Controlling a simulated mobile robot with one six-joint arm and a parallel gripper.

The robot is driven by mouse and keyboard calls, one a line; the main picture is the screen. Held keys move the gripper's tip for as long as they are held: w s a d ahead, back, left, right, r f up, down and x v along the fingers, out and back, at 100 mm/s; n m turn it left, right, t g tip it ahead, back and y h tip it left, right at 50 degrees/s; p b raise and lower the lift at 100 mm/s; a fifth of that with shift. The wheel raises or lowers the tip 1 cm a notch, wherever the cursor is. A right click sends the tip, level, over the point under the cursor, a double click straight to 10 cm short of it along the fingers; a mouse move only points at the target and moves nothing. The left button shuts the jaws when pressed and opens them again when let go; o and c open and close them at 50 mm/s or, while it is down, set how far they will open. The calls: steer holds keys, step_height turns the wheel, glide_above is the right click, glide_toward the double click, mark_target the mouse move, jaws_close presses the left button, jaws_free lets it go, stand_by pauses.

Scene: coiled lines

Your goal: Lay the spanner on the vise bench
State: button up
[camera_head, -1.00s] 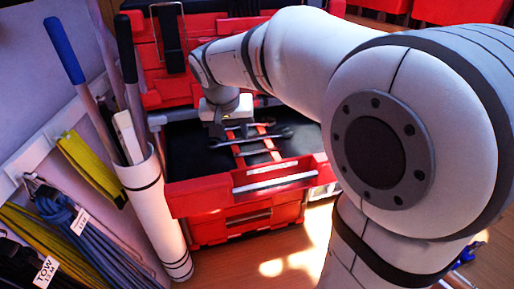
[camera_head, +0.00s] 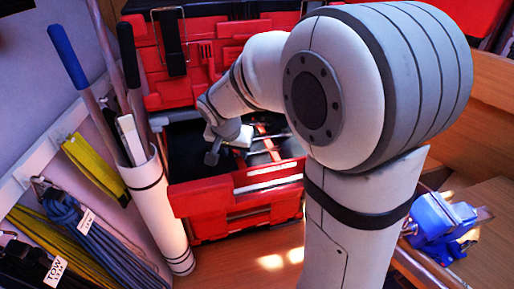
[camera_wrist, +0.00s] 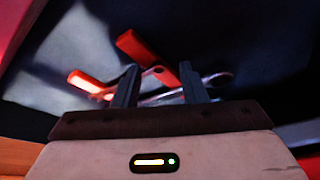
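A metallic spanner (camera_wrist: 217,79) lies in the dark interior of the red tool chest, with its ring end showing right of my fingers in the wrist view. Part of it is hidden behind the fingers. My gripper (camera_wrist: 160,88) has its two dark fingers well apart, with nothing visibly clamped between them. In the head view my gripper (camera_head: 212,157) is tilted low over the open drawer, and the spanner cannot be made out clearly there. A blue vise (camera_head: 437,222) stands on a wooden bench (camera_head: 492,200) at the right, partly behind my arm.
A red-handled tool (camera_wrist: 134,46) lies beside the spanner. The red chest (camera_head: 240,188) has front and back walls around the drawer. A white tube (camera_head: 160,215) with long handles stands left of it. Coiled lines (camera_head: 75,225) hang on the left wall.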

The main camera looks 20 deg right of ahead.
steer(key=shift+f, duration=0.2)
stand_by(0.5)
jaws_close()
